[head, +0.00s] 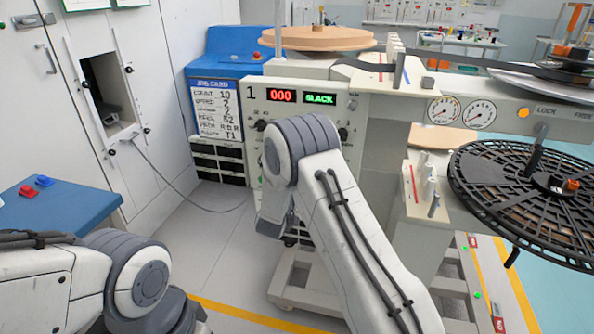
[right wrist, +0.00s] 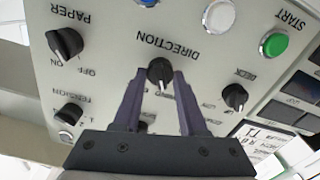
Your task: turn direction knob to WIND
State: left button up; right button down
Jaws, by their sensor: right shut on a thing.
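The direction knob (right wrist: 159,71) is a black dial on the light panel, under the upside-down DIRECTION label in the right wrist view. My right gripper (right wrist: 160,80) has its two dark fingers at either side of the knob and is shut on it. The knob's pointer and its position marks are partly hidden by the fingers, so its setting cannot be read. In the head view my right arm covers this part of the control panel (head: 258,97). My left arm shows at the lower left of that view, but its gripper is out of frame.
A black reel (head: 480,190) stands at the right. A blue-topped table (head: 60,208) is at the left.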

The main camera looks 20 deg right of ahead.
jog(key=shift+c, duration=2.3)
grip_release()
jog(key=v, duration=1)
jog(key=shift+s+a, duration=0.25)
jog(key=shift+w, duration=0.1)
